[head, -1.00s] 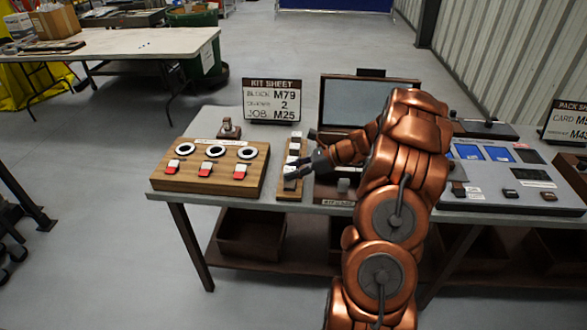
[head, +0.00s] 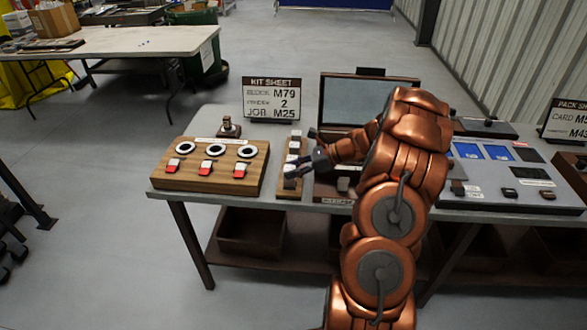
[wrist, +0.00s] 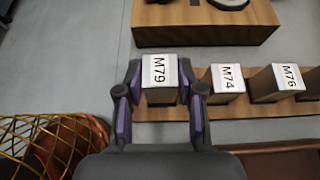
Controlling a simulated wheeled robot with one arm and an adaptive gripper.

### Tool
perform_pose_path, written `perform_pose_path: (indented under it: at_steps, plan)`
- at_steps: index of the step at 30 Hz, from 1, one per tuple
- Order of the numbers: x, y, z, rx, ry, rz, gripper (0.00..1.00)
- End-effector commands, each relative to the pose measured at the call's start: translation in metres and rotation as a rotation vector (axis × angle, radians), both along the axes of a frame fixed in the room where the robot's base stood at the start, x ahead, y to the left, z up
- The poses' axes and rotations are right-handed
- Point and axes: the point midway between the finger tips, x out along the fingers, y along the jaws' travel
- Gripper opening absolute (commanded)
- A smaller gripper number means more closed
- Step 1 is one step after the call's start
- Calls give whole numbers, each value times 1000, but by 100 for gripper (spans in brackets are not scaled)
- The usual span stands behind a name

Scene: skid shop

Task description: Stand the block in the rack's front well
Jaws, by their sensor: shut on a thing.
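My gripper (wrist: 160,112) is shut on a block (wrist: 160,72) whose white top label reads M79. One finger lies on each side of it, and the block looks upright. In the head view my gripper (head: 300,170) is at the near end of a narrow wooden strip rack (head: 281,192). The rack also shows in the wrist view (wrist: 240,132). Blocks labelled M74 (wrist: 228,84) and M76 (wrist: 282,82) stand in it beside the held block. The held block's lower end and the place under it are hidden, so I cannot tell whether it is seated or raised.
A wooden board (head: 190,183) with several rings and red-white pieces lies left of the rack. A kit sheet sign (head: 271,99) reading block M79 stands behind. A dark-framed screen (head: 350,103) stands behind my arm. A panel with blue screens (head: 500,180) lies at right.

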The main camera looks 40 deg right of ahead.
Motion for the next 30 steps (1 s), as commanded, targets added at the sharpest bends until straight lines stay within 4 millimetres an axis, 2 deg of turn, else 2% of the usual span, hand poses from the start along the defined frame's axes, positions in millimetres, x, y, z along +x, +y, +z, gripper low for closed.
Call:
perform_pose_path:
  at_steps: [30]
  plan:
    - [0,0,-6,0,0,0,0]
